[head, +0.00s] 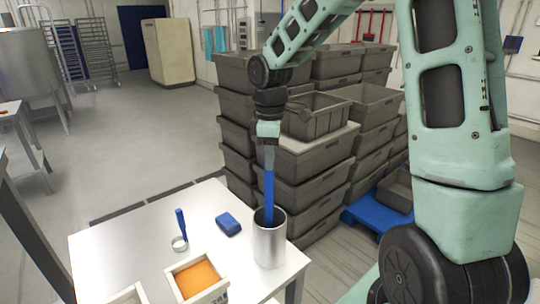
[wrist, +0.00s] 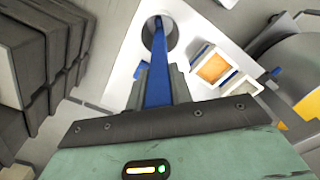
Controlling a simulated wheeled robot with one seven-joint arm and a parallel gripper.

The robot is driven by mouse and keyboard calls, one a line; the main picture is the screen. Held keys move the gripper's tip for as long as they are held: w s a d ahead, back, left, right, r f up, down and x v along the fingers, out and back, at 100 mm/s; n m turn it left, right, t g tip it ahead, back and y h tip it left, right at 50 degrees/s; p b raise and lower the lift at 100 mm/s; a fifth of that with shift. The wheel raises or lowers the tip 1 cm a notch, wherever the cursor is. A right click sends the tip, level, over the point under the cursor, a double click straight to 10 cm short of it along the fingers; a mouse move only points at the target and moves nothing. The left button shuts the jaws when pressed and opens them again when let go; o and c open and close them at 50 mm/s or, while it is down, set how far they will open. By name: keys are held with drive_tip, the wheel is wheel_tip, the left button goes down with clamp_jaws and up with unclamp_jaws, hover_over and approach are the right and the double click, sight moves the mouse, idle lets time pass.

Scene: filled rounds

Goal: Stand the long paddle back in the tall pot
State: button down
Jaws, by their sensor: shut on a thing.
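The long paddle (head: 269,190) is blue and hangs nearly upright from my gripper (head: 268,147), which is shut on its upper part. The tall pot (head: 270,246) is a steel cylinder near the right edge of the white table. In the head view the paddle's lower end passes behind the pot's near rim, so its tip is hidden. In the wrist view the paddle (wrist: 158,70) runs from between the fingers (wrist: 160,88) to the mouth of the pot (wrist: 151,38), and its far end shows within the round opening. I cannot tell how deep it reaches.
The white table (head: 135,248) also holds a blue block (head: 228,224), a blue-handled tool with a ring (head: 181,228), and a white-framed tray of orange stuff (head: 196,277). Stacked grey crates (head: 305,171) stand close behind the pot. Floor at the left is open.

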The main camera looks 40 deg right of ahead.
drive_tip(key=shift+f, duration=0.2)
drive_tip(key=c, duration=1.2)
unclamp_jaws()
drive_tip(key=shift+o, duration=0.2)
wheel_tip(320, 180, up, 18)
drive_tip(key=b, duration=0.1)
drive_tip(key=shift+f+b, duration=0.25)
drive_tip(key=shift+b, duration=0.15)
